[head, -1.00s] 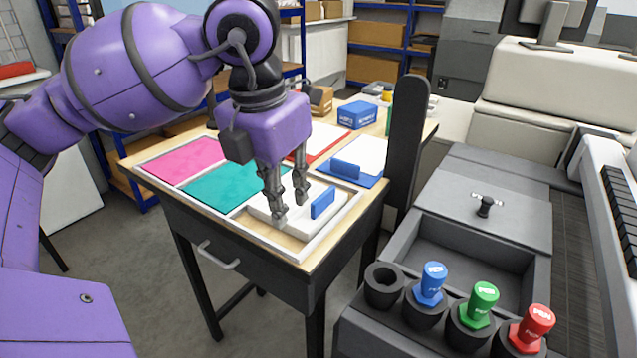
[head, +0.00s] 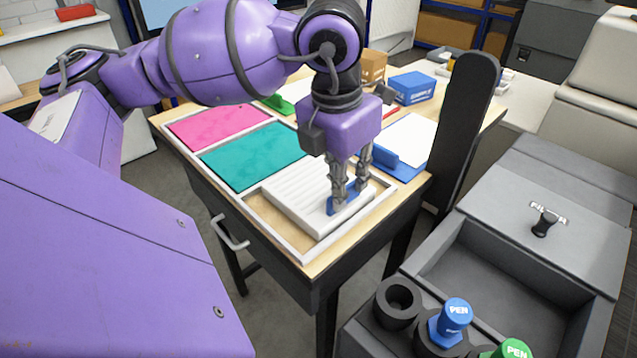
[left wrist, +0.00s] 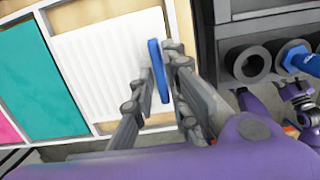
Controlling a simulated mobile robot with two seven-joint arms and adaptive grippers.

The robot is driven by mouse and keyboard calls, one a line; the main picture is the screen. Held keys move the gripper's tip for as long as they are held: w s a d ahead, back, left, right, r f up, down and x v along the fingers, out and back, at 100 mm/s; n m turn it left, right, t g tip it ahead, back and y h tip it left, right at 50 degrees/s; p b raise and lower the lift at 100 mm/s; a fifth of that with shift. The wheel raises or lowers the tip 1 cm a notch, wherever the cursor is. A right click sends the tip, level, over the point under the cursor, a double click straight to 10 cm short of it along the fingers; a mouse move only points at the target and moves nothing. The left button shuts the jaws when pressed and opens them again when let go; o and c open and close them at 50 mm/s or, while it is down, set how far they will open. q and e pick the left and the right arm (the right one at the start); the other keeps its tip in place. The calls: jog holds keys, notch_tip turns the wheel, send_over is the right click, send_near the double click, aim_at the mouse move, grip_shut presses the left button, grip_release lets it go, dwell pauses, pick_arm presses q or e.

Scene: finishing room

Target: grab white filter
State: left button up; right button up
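The white filter (head: 296,203) is a ribbed white panel with an upright blue tab (head: 336,207) at its right edge. It lies in the front framed compartment of the table tray; it also shows in the left wrist view (left wrist: 105,65). My left gripper (head: 350,193) points down at the tab. In the left wrist view the fingers of my left gripper (left wrist: 160,72) stand on either side of the blue tab, close to it, with a narrow gap still visible. Part of what looks like my right gripper (left wrist: 297,98) shows small at the right of the wrist view; its fingers are unclear.
Pink (head: 218,125) and teal (head: 250,155) panels lie left of the filter. A white panel on blue with a blue tab (head: 405,170) lies behind it. A tall dark post (head: 462,125) stands close on the right, beside a grey machine with pens (head: 452,322).

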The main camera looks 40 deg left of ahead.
pick_arm(q)
jog(key=shift+w+f, duration=0.25)
jog(key=shift+f, duration=0.7)
grip_shut()
jog(key=shift+r, duration=0.15)
